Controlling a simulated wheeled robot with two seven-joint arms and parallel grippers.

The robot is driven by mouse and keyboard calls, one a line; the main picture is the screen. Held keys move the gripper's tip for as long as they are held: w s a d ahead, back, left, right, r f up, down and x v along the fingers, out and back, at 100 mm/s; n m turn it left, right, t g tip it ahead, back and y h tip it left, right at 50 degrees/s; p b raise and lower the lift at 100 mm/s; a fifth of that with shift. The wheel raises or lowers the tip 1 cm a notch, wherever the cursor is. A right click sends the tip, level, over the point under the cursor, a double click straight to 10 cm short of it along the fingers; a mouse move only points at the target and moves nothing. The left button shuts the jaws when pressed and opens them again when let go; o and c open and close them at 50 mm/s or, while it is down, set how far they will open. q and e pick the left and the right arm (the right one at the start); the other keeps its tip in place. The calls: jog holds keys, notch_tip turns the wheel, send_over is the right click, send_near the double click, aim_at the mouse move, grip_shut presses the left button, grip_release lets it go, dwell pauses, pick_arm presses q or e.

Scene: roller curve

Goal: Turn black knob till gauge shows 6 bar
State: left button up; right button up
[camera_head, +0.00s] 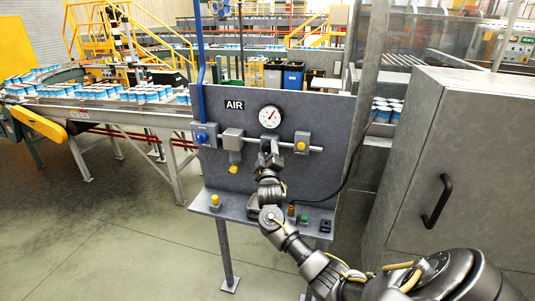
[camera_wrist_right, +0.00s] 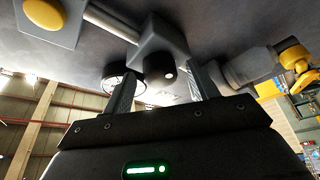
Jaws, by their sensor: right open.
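The round white gauge (camera_head: 270,117) is on the grey panel beside the AIR label (camera_head: 234,105). Its needle seems to slant up and right, but the scale is too small to read. In the wrist view the gauge (camera_wrist_right: 115,82) shows only in part behind a finger. The black knob (camera_wrist_right: 159,70) sticks out of a grey block (camera_wrist_right: 158,40) and has a small white dot. My right gripper (camera_head: 270,148) is at the block below the gauge and hides the knob in the head view. Its open fingers stand on either side of the knob, with gaps visible. My left gripper is not in view.
On the same pipe are a blue valve (camera_head: 206,134), a grey unit with a yellow tip (camera_head: 233,142) and a block with a yellow button (camera_head: 301,144). A shelf with buttons (camera_head: 215,203) juts out below. A grey cabinet (camera_head: 455,160) stands at right.

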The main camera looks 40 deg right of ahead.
jog(key=shift+s+a+f, duration=0.2)
jog(key=shift+s+a, duration=0.05)
jog(key=shift+s, duration=0.05)
jog(key=b+v, duration=0.3)
jog(key=v, duration=0.7)
jog(key=shift+b, duration=0.35)
jog(key=shift+r, duration=0.15)
